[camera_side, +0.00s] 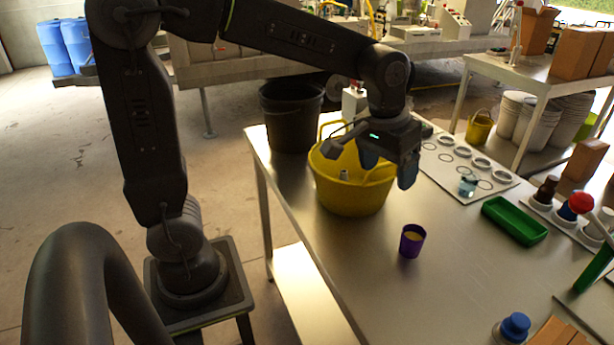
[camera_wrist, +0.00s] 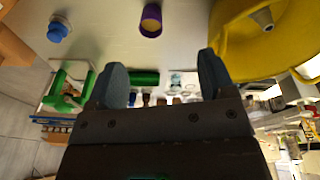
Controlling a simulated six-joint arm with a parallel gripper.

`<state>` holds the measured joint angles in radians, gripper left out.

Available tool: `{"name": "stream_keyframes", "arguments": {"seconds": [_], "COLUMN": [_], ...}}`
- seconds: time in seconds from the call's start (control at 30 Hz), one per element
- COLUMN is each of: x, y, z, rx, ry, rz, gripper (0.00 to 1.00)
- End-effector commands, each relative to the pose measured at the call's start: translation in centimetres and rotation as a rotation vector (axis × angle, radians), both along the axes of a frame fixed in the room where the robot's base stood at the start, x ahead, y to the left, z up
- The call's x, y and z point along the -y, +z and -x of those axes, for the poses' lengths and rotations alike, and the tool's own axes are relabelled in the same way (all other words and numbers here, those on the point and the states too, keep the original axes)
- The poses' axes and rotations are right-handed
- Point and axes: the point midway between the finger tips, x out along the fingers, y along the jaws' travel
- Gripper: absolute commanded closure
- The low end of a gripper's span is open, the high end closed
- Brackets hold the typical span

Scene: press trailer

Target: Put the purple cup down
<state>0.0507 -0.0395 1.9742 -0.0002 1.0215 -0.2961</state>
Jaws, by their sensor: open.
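The purple cup (camera_side: 412,240) stands upright on the metal table (camera_side: 400,290), with something yellowish inside it. It also shows in the wrist view (camera_wrist: 151,20), at the top, past the fingertips and apart from them. My gripper (camera_side: 388,170) is open and empty. In the side view it is above the table, higher than the cup and a little to its left, in front of the yellow tub. In the wrist view its two blue-grey fingers (camera_wrist: 160,75) are spread wide with nothing between them.
A large yellow tub (camera_side: 350,195) stands close behind my gripper, with a black bucket (camera_side: 290,115) beyond it. A green tray (camera_side: 514,220) lies to the right of the cup. A blue-capped container (camera_side: 514,328) stands near the front edge. The table around the cup is clear.

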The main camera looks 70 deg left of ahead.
Motion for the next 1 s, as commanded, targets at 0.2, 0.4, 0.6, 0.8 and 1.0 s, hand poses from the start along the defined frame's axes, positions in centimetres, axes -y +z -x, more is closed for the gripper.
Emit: {"name": "stream_keyframes", "arguments": {"seconds": [0.2,0.4,0.6,0.8,1.0], "x": [-1.2,-1.7,-1.8,-1.8,-1.8], "y": [2.2,1.5,0.8,0.8,0.8], "z": [8.2,13.2,15.0,15.0,15.0], "rx": [0.163,0.266,0.306,0.306,0.306], "ry": [-0.116,-0.198,-0.229,-0.231,-0.231], "rz": [-0.033,-0.072,-0.091,-0.092,-0.092], "gripper": [0.24,0.24,0.24,0.24,0.24]}}
